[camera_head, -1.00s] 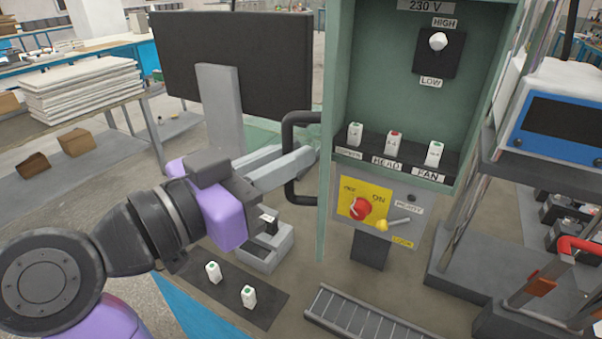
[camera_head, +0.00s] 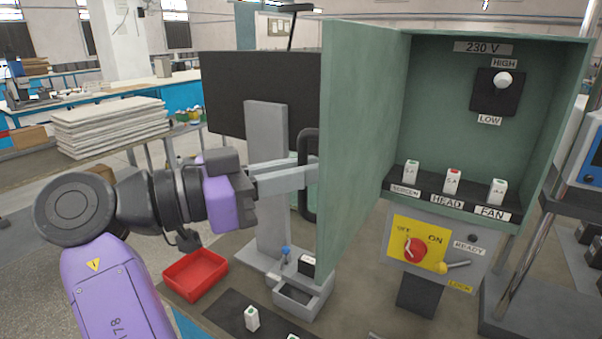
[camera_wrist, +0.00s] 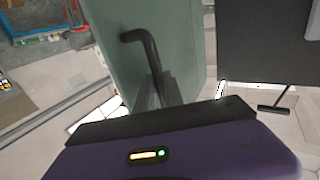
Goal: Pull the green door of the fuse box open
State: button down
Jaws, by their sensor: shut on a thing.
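The fuse box (camera_head: 480,100) stands right of centre in the head view, its inside exposed. Its green door (camera_head: 358,130) stands swung out on the left side, with its inner face toward the head camera. The black door handle (camera_head: 303,215) is on the outer face, partly hidden by the door edge. My gripper (camera_head: 308,174) reaches in from the left and is shut on the handle.
A dark panel on a grey stand (camera_head: 267,170) is behind my gripper. Below are a red tray (camera_head: 195,275), a grey open box (camera_head: 303,295) and a white-and-green fuse (camera_head: 252,318). A switch panel (camera_head: 437,250) sits under the fuse box.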

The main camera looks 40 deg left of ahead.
jog(key=shift+w, duration=0.1)
jog(key=c, duration=1.5)
grip_release()
jog(key=shift+o, duration=0.2)
jog(key=b+v, duration=0.1)
jog(key=v, duration=0.6)
jog(key=shift+s, duration=0.4)
jog(key=shift+a, duration=0.1)
